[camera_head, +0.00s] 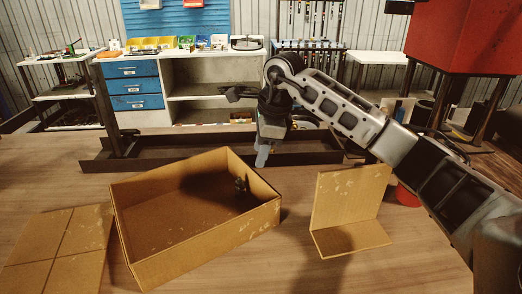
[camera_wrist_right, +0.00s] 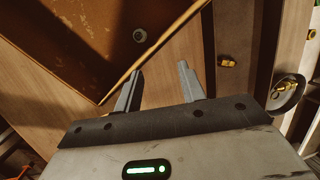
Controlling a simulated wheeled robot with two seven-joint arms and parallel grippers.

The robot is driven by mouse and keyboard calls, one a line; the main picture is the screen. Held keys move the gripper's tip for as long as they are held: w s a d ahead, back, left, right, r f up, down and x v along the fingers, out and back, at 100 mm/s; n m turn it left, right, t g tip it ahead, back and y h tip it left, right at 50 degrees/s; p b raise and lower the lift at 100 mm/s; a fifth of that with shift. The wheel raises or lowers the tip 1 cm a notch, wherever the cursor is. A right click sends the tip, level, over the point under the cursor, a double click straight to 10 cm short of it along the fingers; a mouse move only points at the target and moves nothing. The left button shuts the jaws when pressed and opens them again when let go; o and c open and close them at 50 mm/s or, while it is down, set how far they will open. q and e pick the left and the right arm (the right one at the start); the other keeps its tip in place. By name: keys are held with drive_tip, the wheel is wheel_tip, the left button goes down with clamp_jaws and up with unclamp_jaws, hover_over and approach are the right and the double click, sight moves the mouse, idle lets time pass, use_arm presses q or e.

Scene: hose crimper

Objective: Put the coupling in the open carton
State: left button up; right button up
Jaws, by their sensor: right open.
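The open carton (camera_head: 205,246) stands on the wooden table, its inside in view; its wall also shows in the right wrist view (camera_wrist_right: 60,75). A small dark metal piece, apparently the coupling (camera_head: 240,184), shows inside the carton near its right-hand wall. In the right wrist view it appears as a small grey round piece (camera_wrist_right: 140,35). I cannot tell whether it rests on the carton floor. My right gripper (camera_head: 262,156) is above and beyond the carton's far right edge. Its fingers (camera_wrist_right: 160,68) are apart with nothing between them. My left gripper is not in view.
A folded cardboard piece (camera_head: 350,205) stands right of the carton, and a flat cardboard sheet (camera_head: 58,245) lies left. A brass fitting (camera_wrist_right: 227,61) and a round dish (camera_wrist_right: 286,94) with brass on it lie beside the carton.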

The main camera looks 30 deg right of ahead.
drive_tip(key=b+v, duration=0.1)
drive_tip(key=v, duration=1)
drive_tip(key=shift+r, duration=0.4)
drive_tip(key=shift+s, duration=0.1)
